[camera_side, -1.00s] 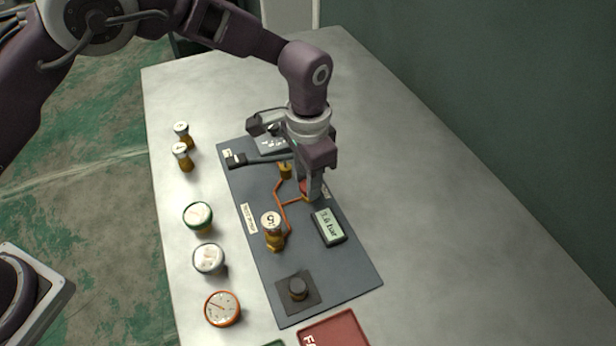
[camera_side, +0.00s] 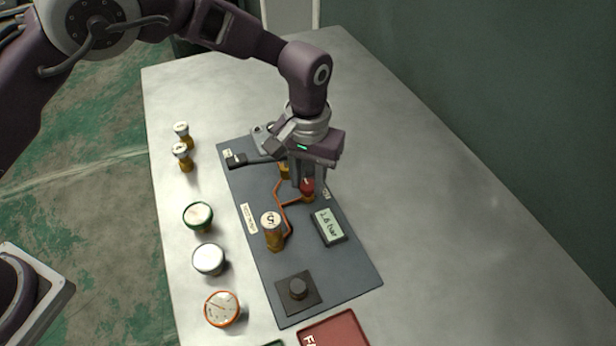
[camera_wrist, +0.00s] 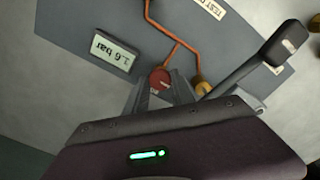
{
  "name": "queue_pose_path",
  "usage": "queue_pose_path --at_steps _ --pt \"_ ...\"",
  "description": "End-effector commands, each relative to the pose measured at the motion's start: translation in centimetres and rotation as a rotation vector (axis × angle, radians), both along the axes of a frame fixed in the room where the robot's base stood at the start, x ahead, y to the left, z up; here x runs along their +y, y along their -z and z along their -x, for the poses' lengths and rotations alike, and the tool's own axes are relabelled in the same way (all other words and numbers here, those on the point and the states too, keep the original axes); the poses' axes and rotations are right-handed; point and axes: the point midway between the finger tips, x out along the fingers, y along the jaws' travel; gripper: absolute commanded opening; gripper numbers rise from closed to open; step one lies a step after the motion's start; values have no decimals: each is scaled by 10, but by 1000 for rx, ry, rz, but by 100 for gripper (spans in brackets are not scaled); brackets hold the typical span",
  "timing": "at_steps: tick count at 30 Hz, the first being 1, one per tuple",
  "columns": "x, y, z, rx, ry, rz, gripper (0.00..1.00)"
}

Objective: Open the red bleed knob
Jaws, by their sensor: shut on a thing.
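The red bleed knob (camera_side: 307,186) sits on a brass fitting at the end of a copper pipe on the dark grey panel (camera_side: 262,225). In the wrist view the red knob (camera_wrist: 160,79) shows between the fingertips. My gripper (camera_side: 308,184) points down over it, with its fingers shut on the knob; the gripper also shows in the wrist view (camera_wrist: 162,88). The fingers hide part of the knob. The display (camera_side: 328,226) beside it reads 1.6 bar and also shows in the wrist view (camera_wrist: 113,55).
A brass valve with a white cap marked 5 (camera_side: 272,228) stands on the panel, left of the display. A black lever (camera_side: 250,159) lies behind it. Gauges and small brass parts line the left side. The table's right is clear.

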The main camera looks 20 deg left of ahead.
Motion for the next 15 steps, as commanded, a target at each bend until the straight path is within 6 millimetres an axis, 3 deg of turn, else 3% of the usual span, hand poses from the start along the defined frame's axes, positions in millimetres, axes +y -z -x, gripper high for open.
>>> queue_pose_path --at_steps 15 --pt "0 -1 0 0 -30 1 0"
